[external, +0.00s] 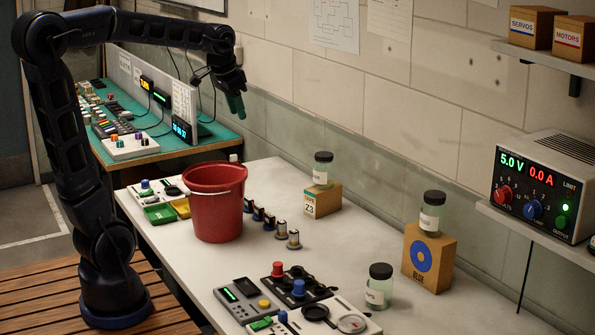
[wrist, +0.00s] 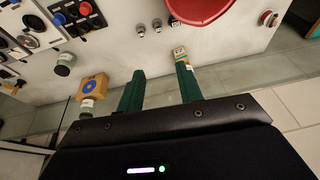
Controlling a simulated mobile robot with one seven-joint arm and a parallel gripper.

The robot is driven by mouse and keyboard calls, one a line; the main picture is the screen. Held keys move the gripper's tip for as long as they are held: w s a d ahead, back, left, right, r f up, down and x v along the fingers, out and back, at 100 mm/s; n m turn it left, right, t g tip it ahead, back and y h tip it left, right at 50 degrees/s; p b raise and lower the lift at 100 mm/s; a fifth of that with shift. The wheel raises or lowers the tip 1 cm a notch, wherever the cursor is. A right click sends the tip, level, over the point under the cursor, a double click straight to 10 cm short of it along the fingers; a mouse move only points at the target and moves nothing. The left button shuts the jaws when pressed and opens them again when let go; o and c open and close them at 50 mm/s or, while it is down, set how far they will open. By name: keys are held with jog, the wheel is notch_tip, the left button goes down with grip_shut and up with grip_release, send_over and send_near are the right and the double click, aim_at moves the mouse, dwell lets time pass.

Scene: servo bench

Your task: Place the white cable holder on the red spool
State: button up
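My gripper (external: 236,100) is raised high above the far part of the bench, well away from everything on it. In the wrist view its two green fingers (wrist: 160,85) are spread, with nothing between them. A red spool-like piece (external: 277,269) stands upright on a black panel at the front of the bench; it also shows in the wrist view (wrist: 85,9). Several small pale and dark upright pieces (external: 293,239) stand in a row beside the bucket, and two show in the wrist view (wrist: 140,29). I cannot tell which, if any, is the white cable holder.
A red bucket (external: 216,205) stands mid-bench. A blue knob-like piece (external: 298,287) is beside the red one. Jars top two boxes (external: 322,200) (external: 429,258); another jar (external: 379,287) stands in front. A power supply (external: 545,185) sits on the right shelf. The bench between is partly clear.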

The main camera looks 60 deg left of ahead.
jog(key=s+d+f, duration=0.3)
jog(key=s+d, duration=0.2)
jog(key=s, duration=0.4)
jog(key=s+d+f+t, duration=0.1)
jog(key=s+d+f, duration=0.3)
jog(key=s, duration=0.6)
jog(key=shift+s+d+h, duration=0.2)
jog(key=shift+d+h, duration=0.2)
jog(key=shift+d, duration=0.2)
jog(key=shift+f, duration=0.1)
